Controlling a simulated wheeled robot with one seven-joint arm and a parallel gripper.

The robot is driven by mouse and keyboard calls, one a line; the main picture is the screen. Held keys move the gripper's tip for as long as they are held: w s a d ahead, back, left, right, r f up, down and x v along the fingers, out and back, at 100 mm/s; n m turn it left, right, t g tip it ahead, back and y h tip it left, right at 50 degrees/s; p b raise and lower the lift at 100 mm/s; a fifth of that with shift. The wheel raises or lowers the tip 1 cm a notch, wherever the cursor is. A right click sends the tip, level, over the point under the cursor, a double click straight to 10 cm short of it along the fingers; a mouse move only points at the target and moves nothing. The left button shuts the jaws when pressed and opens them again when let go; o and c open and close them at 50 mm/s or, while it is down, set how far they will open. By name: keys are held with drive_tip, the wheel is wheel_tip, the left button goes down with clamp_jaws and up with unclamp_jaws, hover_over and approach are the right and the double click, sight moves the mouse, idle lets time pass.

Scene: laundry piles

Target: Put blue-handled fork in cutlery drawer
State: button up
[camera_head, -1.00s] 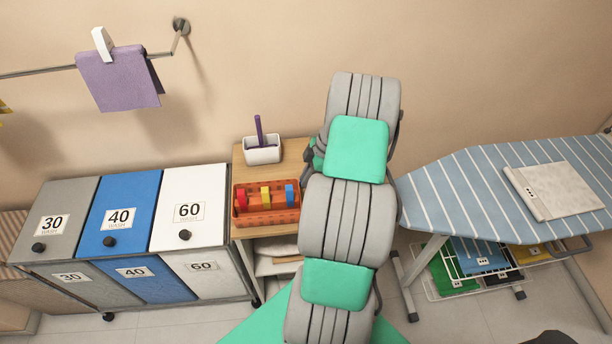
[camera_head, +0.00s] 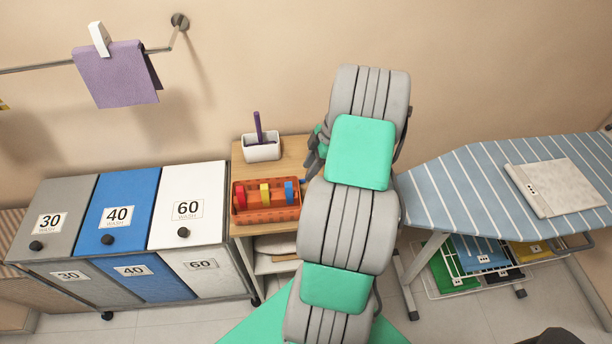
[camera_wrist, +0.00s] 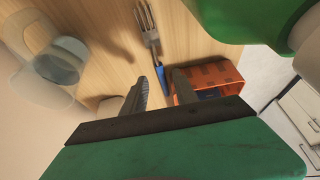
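A fork with a blue handle (camera_wrist: 160,74) lies on a pale wooden top in the wrist view, with its metal tines pointing away from my gripper. My gripper (camera_wrist: 160,80) is open, with one dark finger on each side of the handle's line. I cannot tell whether the fingers touch the handle or hover above it. In the head view my arm hides the fork and most of my gripper. I cannot make out a cutlery drawer in either view.
An orange basket (camera_head: 268,216) with coloured items stands on the wooden unit (camera_head: 290,158), close to my right finger in the wrist view. A white holder (camera_head: 262,152) stands behind it. A clear cup-like object (camera_wrist: 60,62) is at left. An ironing board (camera_head: 470,190) stands right.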

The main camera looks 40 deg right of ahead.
drive_tip(key=b+v, duration=0.1)
drive_tip(key=v, duration=0.7)
drive_tip(key=a+r+m+h, duration=0.1)
drive_tip(key=a+r+m, duration=0.2)
drive_tip(key=a, duration=1.1)
drive_tip(key=a+r+m+h, duration=0.2)
drive_tip(key=a+r+m, duration=0.2)
drive_tip(key=a+r, duration=0.5)
drive_tip(key=a, duration=0.5)
drive_tip(key=shift+a+m, duration=0.25)
drive_tip(key=shift+m, duration=0.05)
drive_tip(key=shift+o, duration=0.6)
drive_tip(key=s+a+m+t, duration=0.1)
drive_tip(key=s+a+m, duration=0.2)
drive_tip(key=s+a, duration=0.1)
drive_tip(key=shift+s+h, duration=0.4)
drive_tip(key=shift+s, duration=0.45)
drive_tip(key=shift+a+f, duration=0.15)
drive_tip(key=shift+a, duration=0.05)
